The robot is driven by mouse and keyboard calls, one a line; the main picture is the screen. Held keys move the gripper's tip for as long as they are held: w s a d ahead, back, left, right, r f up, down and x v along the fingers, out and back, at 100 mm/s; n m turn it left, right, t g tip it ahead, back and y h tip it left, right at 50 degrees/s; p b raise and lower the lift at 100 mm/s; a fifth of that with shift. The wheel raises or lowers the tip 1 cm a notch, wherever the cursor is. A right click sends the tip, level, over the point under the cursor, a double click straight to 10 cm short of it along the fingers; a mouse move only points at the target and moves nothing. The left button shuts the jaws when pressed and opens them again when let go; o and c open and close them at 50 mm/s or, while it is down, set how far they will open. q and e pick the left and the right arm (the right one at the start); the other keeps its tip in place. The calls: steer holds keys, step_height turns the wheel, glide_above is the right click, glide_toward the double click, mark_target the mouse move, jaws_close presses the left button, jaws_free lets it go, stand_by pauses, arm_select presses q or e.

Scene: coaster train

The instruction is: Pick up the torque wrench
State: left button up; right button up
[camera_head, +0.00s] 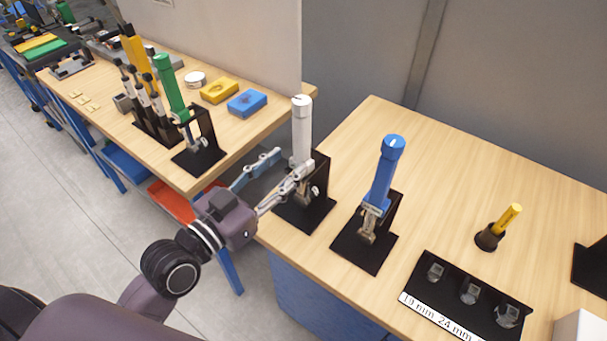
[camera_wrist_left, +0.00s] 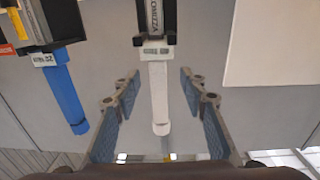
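A white-handled torque wrench (camera_head: 302,128) stands upright in a black holder (camera_head: 305,212) at the left end of the near table. My left gripper (camera_head: 294,160) is open, with its fingers reaching to the wrench. In the left wrist view the white handle (camera_wrist_left: 159,95) lies between the two spread fingers (camera_wrist_left: 160,77), with a gap on each side. A blue-handled wrench (camera_head: 386,170) stands in a similar holder to the right; it also shows in the left wrist view (camera_wrist_left: 66,90). A green-handled one (camera_head: 170,85) stands on the other table. My right gripper is not in view.
A black socket tray (camera_head: 455,291) and a yellow-handled tool (camera_head: 508,218) in a round holder stand farther right. The left table holds a blue block (camera_head: 247,103) and a yellow block (camera_head: 219,90). A grey wall panel (camera_head: 230,35) rises behind it.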

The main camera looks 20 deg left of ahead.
mark_target(297, 155)
arm_select(q)
steer(key=shift+w+d+r+p, duration=0.2)
steer(key=shift+w+p, duration=0.1)
steer(key=shift+w, duration=0.1)
steer(key=shift+w+d+r+p, duration=0.15)
steer(key=shift+w+d+p, duration=0.1)
steer(key=shift+w, duration=0.15)
steer(key=p+x, duration=0.1)
steer(key=x, duration=0.2)
steer(key=shift+w+d, duration=0.1)
steer(key=shift+w, duration=0.05)
steer(key=shift+w+d+f, duration=0.1)
steer(key=shift+w+f, duration=0.05)
steer(key=shift+w, duration=0.05)
steer(key=shift+c, duration=0.4)
steer(key=c, duration=0.8)
jaws_close()
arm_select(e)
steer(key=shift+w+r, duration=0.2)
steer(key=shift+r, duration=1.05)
